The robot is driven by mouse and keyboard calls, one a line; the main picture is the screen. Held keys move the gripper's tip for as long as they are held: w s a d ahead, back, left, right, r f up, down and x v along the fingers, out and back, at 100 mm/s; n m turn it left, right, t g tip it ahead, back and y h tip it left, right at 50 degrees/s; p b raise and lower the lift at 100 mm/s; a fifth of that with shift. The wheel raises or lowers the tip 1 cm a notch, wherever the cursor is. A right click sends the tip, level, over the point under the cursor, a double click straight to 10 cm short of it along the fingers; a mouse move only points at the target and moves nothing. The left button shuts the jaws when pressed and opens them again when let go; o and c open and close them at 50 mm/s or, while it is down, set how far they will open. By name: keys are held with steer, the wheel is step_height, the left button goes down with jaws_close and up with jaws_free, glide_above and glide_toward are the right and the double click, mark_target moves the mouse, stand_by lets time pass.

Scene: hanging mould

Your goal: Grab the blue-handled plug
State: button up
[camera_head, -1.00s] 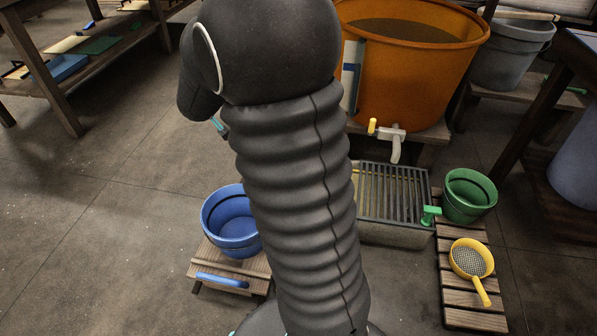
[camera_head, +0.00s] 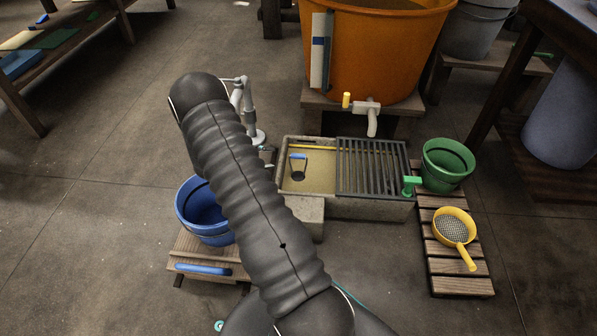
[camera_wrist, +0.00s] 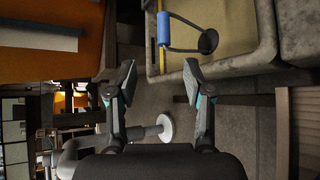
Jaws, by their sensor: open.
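The blue-handled plug (camera_head: 299,168) is in the sand-coloured open part of the stone basin (camera_head: 365,208), left of the grate. In the wrist view the plug's blue handle (camera_wrist: 163,29) and round black disc (camera_wrist: 208,41) are near the top, joined by a thin dark loop. My gripper (camera_wrist: 160,84) is open and empty in the wrist view, its fingers apart. The plug lies beyond the fingertips, not between them. In the head view my arm hides most of the gripper.
A dark grate (camera_head: 372,168) covers the basin's right part. An orange tub (camera_head: 385,50) with a tap (camera_head: 368,112) stands behind it. A grey stand (camera_head: 249,115) is left of the basin. A blue bucket (camera_head: 200,215), green bucket (camera_head: 447,165) and yellow strainer (camera_head: 454,228) stand around.

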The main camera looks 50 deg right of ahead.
mark_target(295, 156)
steer(key=b+x, duration=0.1)
steer(key=x, duration=0.7)
steer(key=shift+s+d+f, duration=0.2)
steer(key=shift+d+f, duration=0.05)
steer(key=shift+f+b+x, duration=0.2)
steer(key=shift+b+x, duration=0.6)
steer(key=shift+x, duration=1.75)
steer(key=shift+a, duration=0.1)
jaws_close()
